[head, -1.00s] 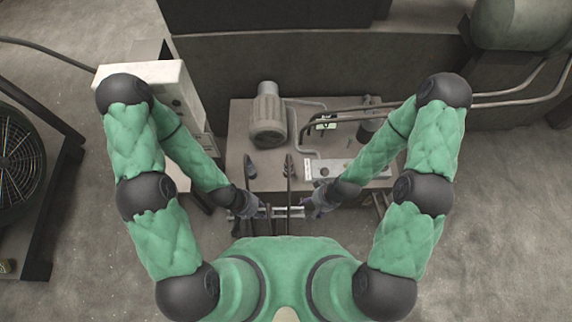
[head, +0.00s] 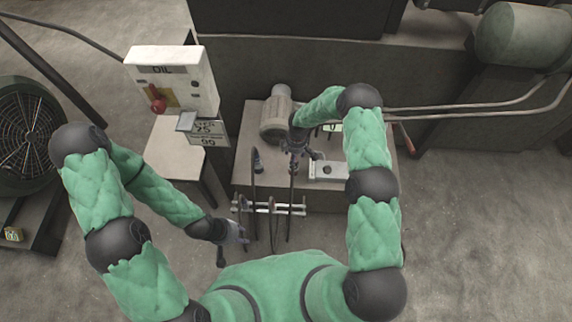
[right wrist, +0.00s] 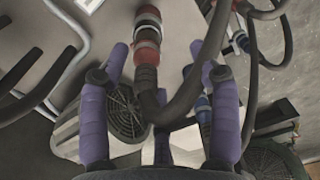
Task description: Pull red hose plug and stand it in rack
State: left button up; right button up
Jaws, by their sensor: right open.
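In the right wrist view, the red-banded hose plug (right wrist: 147,52) stands between the purple fingers of my right gripper (right wrist: 158,60). The fingers are open and spread to either side of it, with visible gaps. Its dark hose curves away to the right. In the head view, my right gripper (head: 297,143) is over the bench, and it largely hides the plug there. My left gripper (head: 236,232) is low in front of the bench at the left; its fingers are too small to read. A metal bar rack (head: 285,209) runs along the bench's front, with dark hoses passing it.
A dark upright coupling (head: 257,160) stands left of my right gripper. Floor at right is clear.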

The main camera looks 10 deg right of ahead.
jog(key=shift+w+d+r+n+h, duration=0.15)
jog(key=shift+w+n, duration=0.1)
jog(key=shift+w, duration=0.2)
jog(key=shift+w+d+r+n+h, duration=0.15)
jog(key=shift+w+n, duration=0.1)
jog(key=shift+w, duration=0.2)
jog(key=shift+a, duration=0.1)
jog(key=shift+f, duration=0.1)
jog(key=shift+f+b, duration=0.45)
jog(key=shift+f, duration=0.3)
notch_tip(320, 180, down, 7)
jog(key=b, duration=0.5)
jog(key=shift+r, duration=0.1)
jog(key=shift+f, duration=0.35)
jog(key=shift+b, duration=0.6)
jog(key=shift+c, duration=0.3)
